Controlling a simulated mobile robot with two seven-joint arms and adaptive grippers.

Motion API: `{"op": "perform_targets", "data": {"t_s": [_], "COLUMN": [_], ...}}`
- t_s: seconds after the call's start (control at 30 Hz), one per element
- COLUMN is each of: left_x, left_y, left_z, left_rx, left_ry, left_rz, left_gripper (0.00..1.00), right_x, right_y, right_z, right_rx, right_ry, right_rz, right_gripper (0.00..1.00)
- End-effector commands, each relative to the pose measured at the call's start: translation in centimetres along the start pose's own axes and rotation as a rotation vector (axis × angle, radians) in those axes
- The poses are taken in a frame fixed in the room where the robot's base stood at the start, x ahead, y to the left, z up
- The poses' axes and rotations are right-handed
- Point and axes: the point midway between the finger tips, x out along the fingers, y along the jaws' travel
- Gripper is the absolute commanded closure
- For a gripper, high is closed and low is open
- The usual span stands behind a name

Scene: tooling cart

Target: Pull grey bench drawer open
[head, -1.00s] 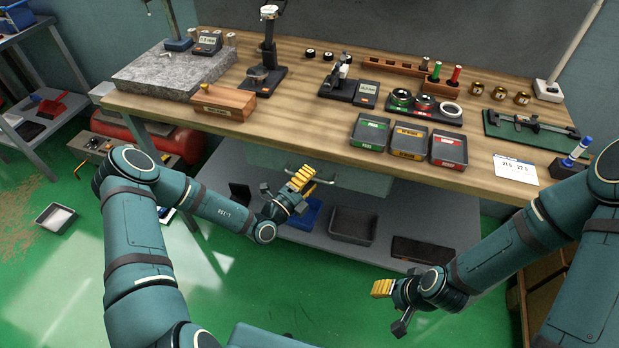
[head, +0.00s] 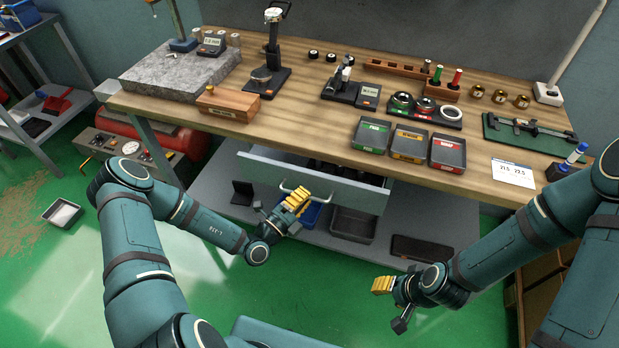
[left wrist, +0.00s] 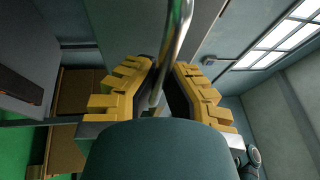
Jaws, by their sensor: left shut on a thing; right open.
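The grey bench drawer (head: 330,184) stands partly open under the wooden workbench, with dark contents showing inside. Its front carries a metal bar handle (head: 287,187), which also shows large in the left wrist view (left wrist: 177,45). My left gripper (head: 296,203) is at the drawer front, its yellow fingers shut on the handle. In the left wrist view the handle runs down between the yellow fingers (left wrist: 160,95). My right gripper (head: 383,285) is open and empty, low in front of the bench at the right, away from the drawer.
The benchtop (head: 300,125) holds gauges, a granite block (head: 180,75) and three small trays. On the lower shelf (head: 375,239) are a blue bin, a dark bin (head: 353,224) and a flat dark item. A red compressor (head: 180,140) stands at left.

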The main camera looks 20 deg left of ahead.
Motion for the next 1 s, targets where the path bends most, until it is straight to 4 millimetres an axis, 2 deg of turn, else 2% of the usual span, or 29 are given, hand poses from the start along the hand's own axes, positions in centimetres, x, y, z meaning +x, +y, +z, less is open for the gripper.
{"op": "perform_targets", "data": {"t_s": [0.03,0.2,0.5,0.73,1.0], "left_x": [-1.2,-5.4,-11.7,-14.5,-15.6], "left_y": [-0.8,-1.6,-2.7,-3.2,-3.4], "left_z": [-0.7,-2.4,-5.0,-6.2,-6.6], "left_rx": [-0.007,-0.007,-0.005,-0.005,-0.003], "left_ry": [0.001,0.001,0.001,0.001,0.003], "left_rz": [0.003,0.001,-0.002,-0.003,-0.004], "left_gripper": [1.00,1.00,1.00,1.00,1.00], "right_x": [-1.1,-2.5,-3.7,-4.0,-4.1], "right_y": [-0.4,-0.9,-1.4,-1.5,-1.5], "right_z": [0.0,0.2,-0.5,-0.7,-0.8], "right_rx": [0.000,0.001,0.006,0.007,0.008], "right_ry": [-0.003,-0.010,0.006,0.010,0.012], "right_rz": [0.000,-0.001,0.001,0.002,0.002], "right_gripper": [0.53,0.53,0.53,0.53,0.53]}}
